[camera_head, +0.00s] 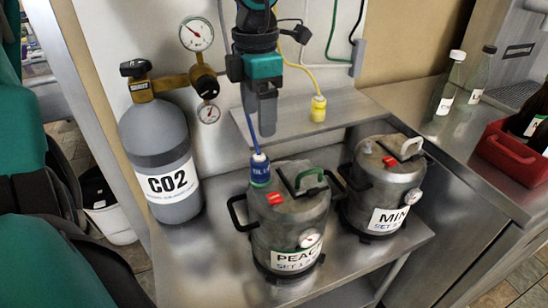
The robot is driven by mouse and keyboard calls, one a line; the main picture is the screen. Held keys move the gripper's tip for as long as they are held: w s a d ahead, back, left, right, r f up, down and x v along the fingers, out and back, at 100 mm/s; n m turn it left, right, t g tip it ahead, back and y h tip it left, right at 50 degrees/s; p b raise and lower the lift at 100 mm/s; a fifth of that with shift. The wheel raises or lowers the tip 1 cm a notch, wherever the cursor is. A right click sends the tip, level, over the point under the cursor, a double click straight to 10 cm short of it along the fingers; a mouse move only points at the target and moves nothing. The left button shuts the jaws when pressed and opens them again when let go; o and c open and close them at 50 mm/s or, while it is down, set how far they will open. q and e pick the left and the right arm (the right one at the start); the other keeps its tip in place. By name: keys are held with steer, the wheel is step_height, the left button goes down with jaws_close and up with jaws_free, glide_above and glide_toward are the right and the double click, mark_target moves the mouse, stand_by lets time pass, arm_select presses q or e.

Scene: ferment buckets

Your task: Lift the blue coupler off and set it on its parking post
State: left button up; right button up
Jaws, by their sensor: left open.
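The blue coupler (259,170), with a blue hose rising from its top, sits upright at the back left of the lid of the keg labelled PEACH (290,225). My left gripper (265,130) comes down from the top of the view, in front of the back panel. It is open and empty. In the picture its fingertips are just above the coupler, and the hose passes close beside them; I cannot tell the depth gap. No free parking post is clearly visible; part of the steel shelf (350,104) is hidden behind the gripper. My right gripper is not in view.
A yellow coupler (318,108) with a yellow hose stands on the shelf. A second keg (382,185) is right of the PEACH keg. A CO2 cylinder (165,170) with gauges stands left. Bottles (447,85) and a red crate (512,155) are on the right counter.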

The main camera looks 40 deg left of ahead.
mark_target(260, 158)
arm_select(q)
steer(key=f, duration=0.6)
steer(key=shift+s, duration=0.3)
steer(key=shift+s+d+f, duration=0.1)
steer(key=shift+d+f, duration=0.1)
steer(key=shift+f, duration=1.4)
steer(key=shift+d+f, duration=0.15)
steer(key=shift+f, duration=1.45)
steer(key=shift+c, duration=0.3)
steer(key=c, duration=1.2)
